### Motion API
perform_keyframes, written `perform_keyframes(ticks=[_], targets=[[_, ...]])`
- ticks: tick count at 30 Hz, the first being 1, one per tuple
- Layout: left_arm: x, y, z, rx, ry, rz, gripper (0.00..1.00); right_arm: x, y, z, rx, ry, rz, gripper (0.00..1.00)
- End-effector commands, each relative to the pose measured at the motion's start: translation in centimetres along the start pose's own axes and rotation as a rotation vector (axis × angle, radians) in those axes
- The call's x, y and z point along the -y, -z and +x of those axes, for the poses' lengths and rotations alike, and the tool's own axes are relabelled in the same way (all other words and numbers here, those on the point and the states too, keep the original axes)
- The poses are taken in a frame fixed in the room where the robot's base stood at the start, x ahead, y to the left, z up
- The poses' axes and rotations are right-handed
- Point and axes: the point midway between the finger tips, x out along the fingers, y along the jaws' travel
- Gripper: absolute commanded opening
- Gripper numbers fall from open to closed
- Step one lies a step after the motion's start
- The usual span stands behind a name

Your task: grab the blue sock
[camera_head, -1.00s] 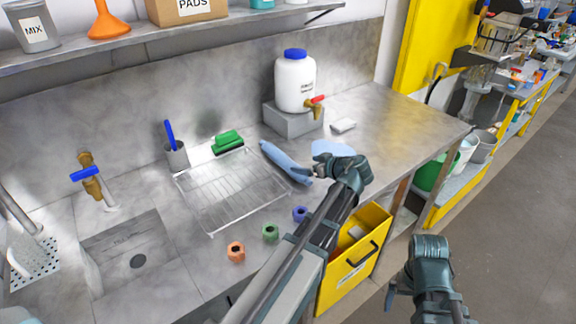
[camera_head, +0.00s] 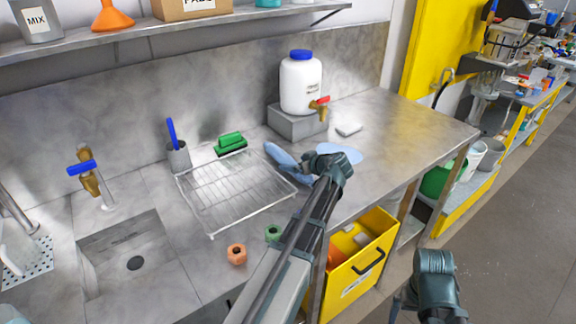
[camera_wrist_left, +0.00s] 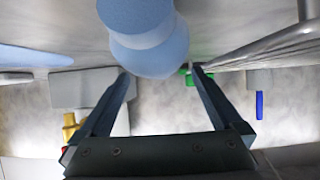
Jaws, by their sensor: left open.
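The blue sock (camera_head: 279,155) lies on the steel counter between the wire rack and the grey block, its right end partly hidden by my left gripper (camera_head: 307,163). In the left wrist view, a rounded light-blue thing, seemingly the sock (camera_wrist_left: 150,45), sits at the open fingertips of my left gripper (camera_wrist_left: 160,72). The fingers are apart, one to each side of its near end; I cannot tell whether they touch it. My right gripper (camera_head: 433,280) hangs low at the right, away from the counter, its fingers not clear.
A wire rack (camera_head: 235,203) lies left of the sock. A white jug (camera_head: 300,85) with a tap stands on a grey block (camera_head: 297,124) behind. A flat pale-blue patch (camera_head: 343,153) lies to the right. A yellow bin (camera_head: 345,283) is below the counter edge.

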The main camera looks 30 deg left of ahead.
Motion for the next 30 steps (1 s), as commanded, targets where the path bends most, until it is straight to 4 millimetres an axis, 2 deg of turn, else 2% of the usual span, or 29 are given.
perform_keyframes(ticks=[1,6,14,30], targets=[[-0.1,-0.2,1.0,0.000,0.002,-0.001,1.00,0.1,0.0,0.7,0.000,0.000,0.000,1.00],[-0.2,-0.2,3.5,0.000,0.002,0.000,1.00,0.2,0.1,1.8,0.000,0.000,0.000,1.00],[-0.1,0.1,3.7,0.001,0.000,0.000,1.00,0.2,0.1,1.7,0.000,0.000,0.000,1.00],[-0.1,0.0,3.7,0.000,0.000,0.001,0.05,0.2,0.1,1.7,0.000,0.000,0.000,1.00]])
